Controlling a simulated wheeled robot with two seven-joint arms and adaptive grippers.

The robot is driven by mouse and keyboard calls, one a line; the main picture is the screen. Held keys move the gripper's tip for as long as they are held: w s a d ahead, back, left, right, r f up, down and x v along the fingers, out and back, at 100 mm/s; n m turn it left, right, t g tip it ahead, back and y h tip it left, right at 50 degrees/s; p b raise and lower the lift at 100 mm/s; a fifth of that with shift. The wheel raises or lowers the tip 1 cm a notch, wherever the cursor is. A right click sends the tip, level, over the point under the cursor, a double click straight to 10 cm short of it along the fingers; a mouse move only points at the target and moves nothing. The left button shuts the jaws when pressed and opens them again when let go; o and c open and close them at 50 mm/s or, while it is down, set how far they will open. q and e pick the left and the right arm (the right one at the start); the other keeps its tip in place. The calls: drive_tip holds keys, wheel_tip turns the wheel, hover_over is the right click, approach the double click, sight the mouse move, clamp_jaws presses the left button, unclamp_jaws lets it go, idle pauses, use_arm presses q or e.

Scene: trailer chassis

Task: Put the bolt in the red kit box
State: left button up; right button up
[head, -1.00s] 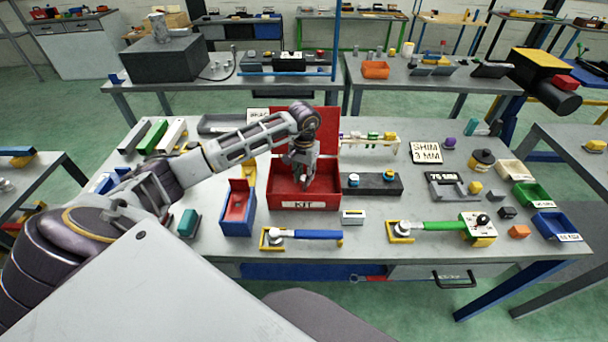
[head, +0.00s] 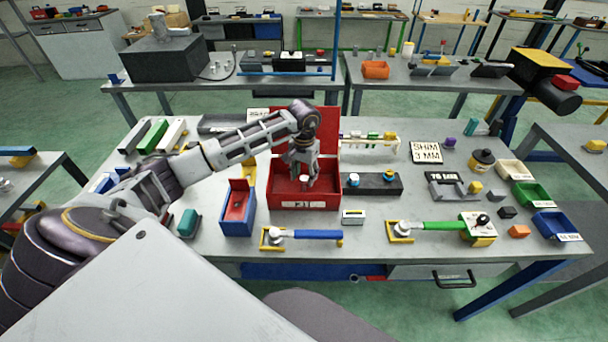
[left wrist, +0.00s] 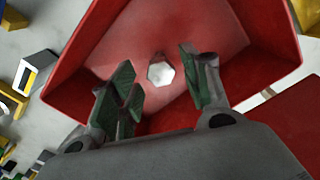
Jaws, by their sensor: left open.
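The red kit box (head: 328,201) stands on the middle of the bench with its lid open at the back. In the left wrist view the box (left wrist: 245,50) fills most of the picture. A silver hex-headed bolt (left wrist: 160,72) is inside it, seen end-on between and beyond the fingers. In the head view the bolt (head: 304,180) is a small pale spot low in the box. My left gripper (head: 302,171) points down into the box, above the bolt. It is open, with clear gaps between its fingers and the bolt. My right gripper is out of view.
A blue bin with a red inside (head: 238,212) stands left of the box. A dark block with knobs (head: 378,184) is at its right. Bare bench shows around the front left.

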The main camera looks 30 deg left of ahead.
sight(304, 178)
use_arm(q)
wheel_tip(304, 178, up, 12)
drive_tip(key=b, duration=0.2)
drive_tip(key=shift+f, duration=0.2)
idle(0.4)
idle(0.6)
